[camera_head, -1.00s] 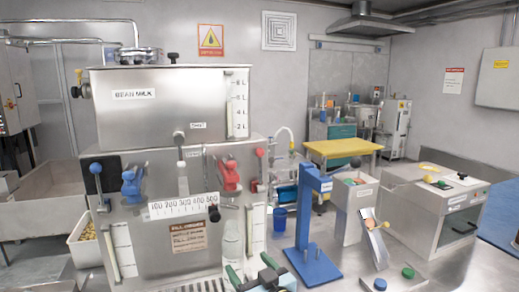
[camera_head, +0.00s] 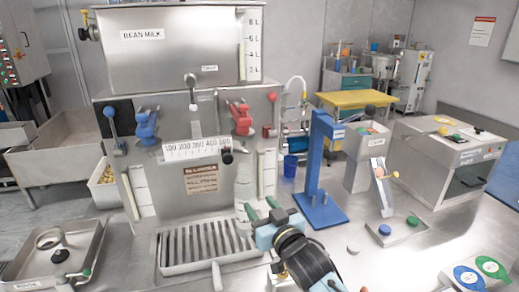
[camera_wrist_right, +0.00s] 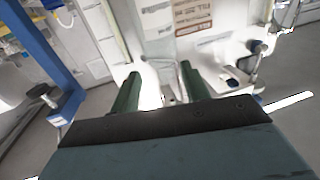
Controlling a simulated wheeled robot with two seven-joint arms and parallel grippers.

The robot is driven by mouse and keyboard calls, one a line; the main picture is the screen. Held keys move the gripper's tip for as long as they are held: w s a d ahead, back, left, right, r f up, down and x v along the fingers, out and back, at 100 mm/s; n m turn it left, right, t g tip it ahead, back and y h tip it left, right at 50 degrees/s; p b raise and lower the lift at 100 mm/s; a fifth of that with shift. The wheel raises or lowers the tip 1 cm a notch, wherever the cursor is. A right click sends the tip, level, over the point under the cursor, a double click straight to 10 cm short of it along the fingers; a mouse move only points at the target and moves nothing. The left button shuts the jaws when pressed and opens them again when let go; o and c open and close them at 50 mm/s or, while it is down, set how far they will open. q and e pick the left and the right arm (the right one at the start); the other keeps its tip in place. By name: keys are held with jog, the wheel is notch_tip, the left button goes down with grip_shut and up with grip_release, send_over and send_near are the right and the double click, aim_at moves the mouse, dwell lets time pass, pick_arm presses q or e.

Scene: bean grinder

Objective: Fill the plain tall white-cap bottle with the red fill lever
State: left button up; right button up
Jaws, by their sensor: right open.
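A pale, translucent bottle (camera_head: 243,218) stands upright below the red tap (camera_head: 240,118), at the right end of the drip grille. My right gripper's finger hides part of it, and I cannot make out its cap. A lever with a red ball knob (camera_head: 271,98) is on the machine front, right of the red tap. My right gripper (camera_head: 261,207) is open, its green fingers pointing at the machine close to the bottle. In the right wrist view the open fingers (camera_wrist_right: 160,72) have a pale, washed-out area between them. My left gripper is out of view.
The steel bean milk machine (camera_head: 180,50) carries a blue tap (camera_head: 145,125), a blue-knob lever (camera_head: 110,113) and a scale (camera_head: 197,148). A blue stand (camera_head: 315,165) rises to the right. A steel tray (camera_head: 55,250) lies at left.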

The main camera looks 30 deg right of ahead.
jog(key=m+p, duration=0.2)
jog(key=p, duration=1.4)
send_near(275, 98)
jog(key=w, duration=0.3)
jog(key=w+p, duration=0.1)
jog(key=w, duration=0.2)
jog(key=w+p, duration=0.1)
jog(key=w, duration=0.3)
jog(key=shift+d, duration=0.3)
jog(key=shift+s, duration=0.1)
grip_shut()
